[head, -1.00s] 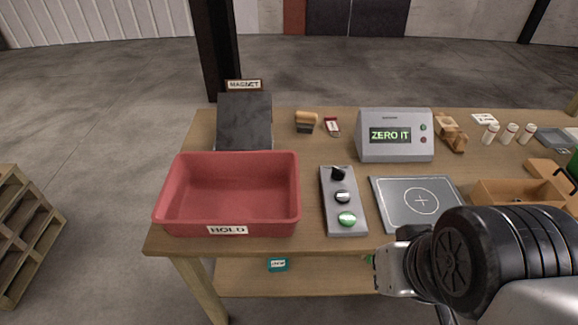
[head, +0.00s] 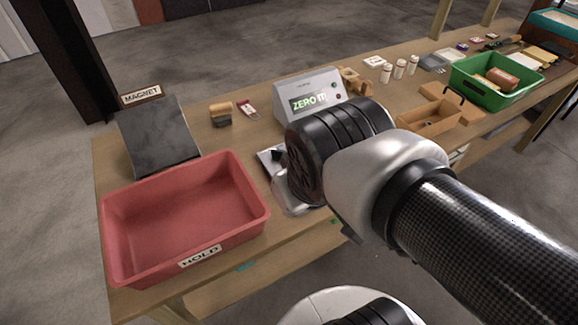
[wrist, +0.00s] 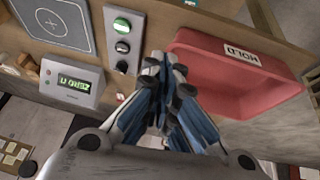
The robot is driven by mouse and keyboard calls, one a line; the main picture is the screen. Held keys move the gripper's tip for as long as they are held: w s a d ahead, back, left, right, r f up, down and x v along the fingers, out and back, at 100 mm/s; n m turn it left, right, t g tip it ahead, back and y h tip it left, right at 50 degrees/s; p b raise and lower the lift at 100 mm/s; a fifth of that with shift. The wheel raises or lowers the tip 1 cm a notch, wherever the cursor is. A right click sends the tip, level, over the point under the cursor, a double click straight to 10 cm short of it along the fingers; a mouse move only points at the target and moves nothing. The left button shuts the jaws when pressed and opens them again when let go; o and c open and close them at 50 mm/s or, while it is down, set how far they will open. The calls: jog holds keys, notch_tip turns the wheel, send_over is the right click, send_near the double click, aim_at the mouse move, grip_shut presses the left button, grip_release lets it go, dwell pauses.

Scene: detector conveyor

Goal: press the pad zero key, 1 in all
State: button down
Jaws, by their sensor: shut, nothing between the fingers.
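The grey readout box (head: 290,90) reads "ZERO IT" and has two small round keys on its face, one (head: 334,85) above a red one (head: 338,97). It also shows upside down in the wrist view (wrist: 72,98). I cannot read which key is the pad zero key. The pad (wrist: 40,14), a grey plate with a circled cross, lies beside the box and is hidden by my arm in the head view. My gripper (wrist: 166,63) is shut and empty, above the bench between the switch panel and the red bin, touching nothing that I can see.
The red HOLD bin (head: 122,245) stands close by. A MAGNET plate (head: 158,135), wooden tray (head: 428,122) and green bin (head: 478,98) are also on the bench.

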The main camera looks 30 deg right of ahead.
jog(key=w+d+n+t+h+p, duration=0.1)
jog(key=w+d+n+p, duration=0.15)
jog(key=w+d, duration=0.35)
jog(key=w+d+n+h+p, duration=0.15)
jog(key=w+d+p, duration=0.25)
jog(key=w, duration=0.5)
jog(key=w+f+n+t+y+p, duration=0.2)
jog(key=w+f+n+y+p, duration=0.3)
jog(key=f, duration=0.5)
jog(key=shift+w+d+n+t+y+p, duration=0.4)
jog(key=shift+w+n+p, duration=0.55)
jog(key=shift+n+p, duration=0.35)
jog(key=shift+f, duration=0.1)
notch_tip(320, 180, down, 9)
jog(key=b, duration=0.7)
